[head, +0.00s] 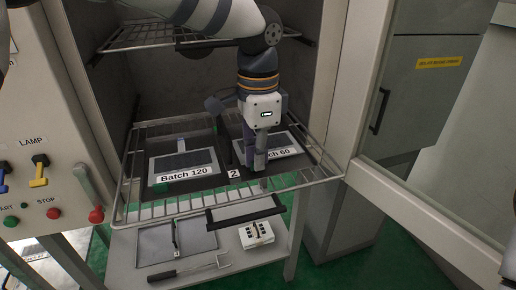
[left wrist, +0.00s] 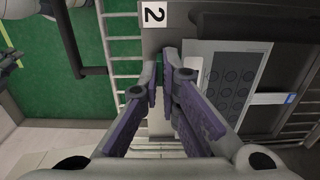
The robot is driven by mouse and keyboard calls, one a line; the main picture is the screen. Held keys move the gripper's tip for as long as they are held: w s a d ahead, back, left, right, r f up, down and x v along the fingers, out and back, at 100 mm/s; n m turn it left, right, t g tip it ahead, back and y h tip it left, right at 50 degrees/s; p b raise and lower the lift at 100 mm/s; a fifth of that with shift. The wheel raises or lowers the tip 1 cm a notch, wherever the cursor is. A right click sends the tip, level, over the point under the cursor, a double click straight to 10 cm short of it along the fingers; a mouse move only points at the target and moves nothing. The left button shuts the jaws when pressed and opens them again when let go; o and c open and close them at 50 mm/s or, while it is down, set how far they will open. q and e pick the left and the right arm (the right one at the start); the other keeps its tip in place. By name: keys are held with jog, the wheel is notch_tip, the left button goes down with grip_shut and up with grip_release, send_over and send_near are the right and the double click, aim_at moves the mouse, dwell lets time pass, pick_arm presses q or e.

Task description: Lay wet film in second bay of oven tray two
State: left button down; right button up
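Oven tray two (head: 233,160) sits on a wire rack in the open oven, with a "2" plate between its two bays. A grey sheet labelled "Batch 120" (head: 184,161) lies in the left bay. A sheet labelled "Batch 60" (head: 277,143) lies in the right bay, partly hidden by my arm. In the left wrist view this sheet shows dark circles (left wrist: 231,82) and a blue-marked tab. My left gripper (head: 255,166) points down at the front edge of the right bay.
A shelf below holds a grey tray (head: 200,242), a tool (head: 186,270) and a white card (head: 256,234). A dark handle bar (head: 244,214) crosses in front of the rack. Oven walls flank it; another wire rack (head: 140,35) is above.

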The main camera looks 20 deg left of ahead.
pick_arm(q)
jog(key=shift+f, duration=0.4)
dwell(0.4)
jog(key=c, duration=1.7)
grip_release()
jog(key=shift+r, duration=0.1)
notch_tip(320, 180, up, 12)
jog(key=shift+f, duration=0.1)
